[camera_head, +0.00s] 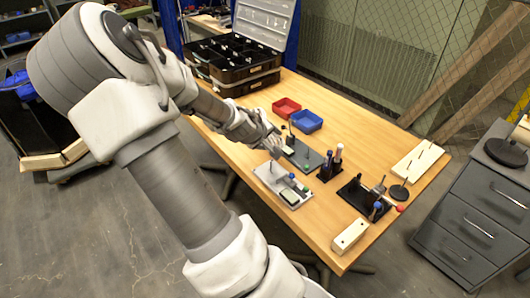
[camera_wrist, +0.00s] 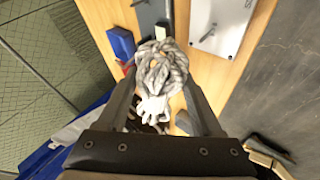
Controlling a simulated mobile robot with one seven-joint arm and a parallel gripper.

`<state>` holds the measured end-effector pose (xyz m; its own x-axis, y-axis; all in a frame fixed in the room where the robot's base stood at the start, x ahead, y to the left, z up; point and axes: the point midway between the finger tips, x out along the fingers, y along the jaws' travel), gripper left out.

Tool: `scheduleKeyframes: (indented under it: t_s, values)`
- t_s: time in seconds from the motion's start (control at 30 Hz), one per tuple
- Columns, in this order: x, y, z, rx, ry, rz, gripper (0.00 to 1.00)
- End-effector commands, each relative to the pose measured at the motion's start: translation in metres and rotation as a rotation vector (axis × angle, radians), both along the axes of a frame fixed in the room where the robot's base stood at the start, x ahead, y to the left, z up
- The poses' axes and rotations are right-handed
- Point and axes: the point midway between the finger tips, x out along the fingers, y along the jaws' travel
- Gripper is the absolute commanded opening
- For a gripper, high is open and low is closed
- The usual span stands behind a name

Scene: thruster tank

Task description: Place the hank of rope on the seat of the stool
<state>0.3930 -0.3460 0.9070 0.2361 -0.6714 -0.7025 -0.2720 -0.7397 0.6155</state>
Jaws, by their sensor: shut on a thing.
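The hank of rope (camera_wrist: 158,68) is a pale grey, coiled bundle between the two fingers of my gripper (camera_wrist: 160,88) in the wrist view. The fingers are shut on it from both sides. In the head view my gripper (camera_head: 273,143) is over the wooden table, near its middle, behind a light grey plate. The rope is too small there to tell apart from the gripper. I cannot make out the stool or its seat in either view.
The wooden table (camera_head: 318,222) holds a red bin (camera_head: 286,108), a blue bin (camera_head: 307,122), an open black organiser case (camera_head: 232,62), small tool stands and a pale block (camera_head: 350,236). A dark drawer cabinet (camera_head: 475,215) stands at the right. Grey floor lies open at the lower left.

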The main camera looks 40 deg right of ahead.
Motion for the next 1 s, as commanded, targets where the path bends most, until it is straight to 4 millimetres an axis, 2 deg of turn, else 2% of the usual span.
scheduleKeyframes:
  t_s: [0.1,0.27,0.5,0.87,0.9,1.0]
  values:
    - [0.011,0.003,-0.006,-0.002,-0.002,0.001,0.0]
    - [0.014,0.004,-0.016,-0.001,-0.002,-0.001,0.0]
    - [0.013,0.004,-0.048,-0.001,0.0,0.0,0.0]
    - [0.014,0.004,-0.052,-0.001,-0.002,0.0,0.0]
    - [0.013,0.004,-0.051,0.0,-0.001,0.001,0.74]
    - [0.013,0.005,-0.05,0.0,-0.001,0.001,0.92]
